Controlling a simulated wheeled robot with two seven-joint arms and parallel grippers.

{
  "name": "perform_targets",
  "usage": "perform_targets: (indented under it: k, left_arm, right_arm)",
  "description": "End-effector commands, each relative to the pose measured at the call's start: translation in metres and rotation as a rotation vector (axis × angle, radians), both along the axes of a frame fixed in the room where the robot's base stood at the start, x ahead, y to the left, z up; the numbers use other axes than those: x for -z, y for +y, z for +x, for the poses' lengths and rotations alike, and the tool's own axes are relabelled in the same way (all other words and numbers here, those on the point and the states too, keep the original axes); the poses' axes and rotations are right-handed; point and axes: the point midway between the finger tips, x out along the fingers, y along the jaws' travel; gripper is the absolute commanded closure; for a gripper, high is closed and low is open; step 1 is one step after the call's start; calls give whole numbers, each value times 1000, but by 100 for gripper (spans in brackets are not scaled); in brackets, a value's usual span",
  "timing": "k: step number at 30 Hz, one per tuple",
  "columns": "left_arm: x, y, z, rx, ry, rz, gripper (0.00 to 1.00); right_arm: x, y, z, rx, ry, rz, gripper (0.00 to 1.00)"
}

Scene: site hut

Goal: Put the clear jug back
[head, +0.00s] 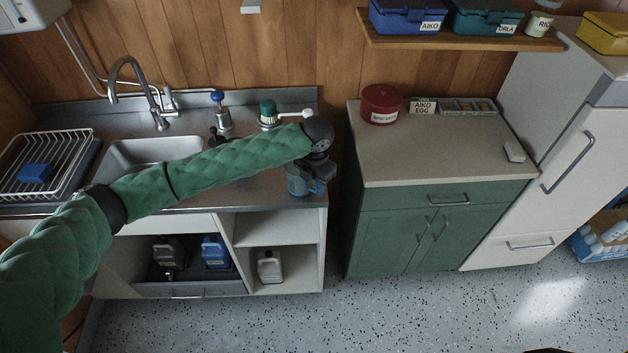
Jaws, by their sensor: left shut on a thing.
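My left arm reaches in from the left across the sink counter. Its gripper (312,172) is at the counter's front right corner, pointing down. It is shut on a small bluish, see-through vessel, which I take to be the clear jug (301,187). The gripper and wrist hide much of the jug. I cannot tell whether its base touches the counter or hangs just in front of the edge. My right gripper is out of view.
The steel counter (228,197) has a sink (150,158), tap (130,75), dish rack (45,160), blue-topped item (220,108) and green-topped item (268,111). Bottles stand on the shelves below. A green cabinet (440,170) with a mostly clear top stands right, beside a white fridge (545,150).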

Motion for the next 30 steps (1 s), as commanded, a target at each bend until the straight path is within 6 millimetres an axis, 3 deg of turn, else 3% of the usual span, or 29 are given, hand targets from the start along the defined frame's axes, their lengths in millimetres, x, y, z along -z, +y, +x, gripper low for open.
perform_targets:
  k: [11, 12, 15, 26, 29, 30]
  left_arm:
    - [3, 0, 0, 0, -1, 1, 100]
    - [4, 0, 0, 0, -1, 1, 61]
    - [3, 0, 0, 0, -1, 1, 42]
    - [-1, 0, 0, 0, -1, 0, 42]
    - [-6, 0, 1, 1, -4, 0, 42]
    - [-10, 0, 1, 1, -4, 0, 42]
  right_arm:
    - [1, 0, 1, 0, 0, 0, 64]
    - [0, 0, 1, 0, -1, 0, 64]
    - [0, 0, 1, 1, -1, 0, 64]
    - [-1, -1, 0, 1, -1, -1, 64]
    - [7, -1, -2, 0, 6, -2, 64]
    - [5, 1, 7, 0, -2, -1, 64]
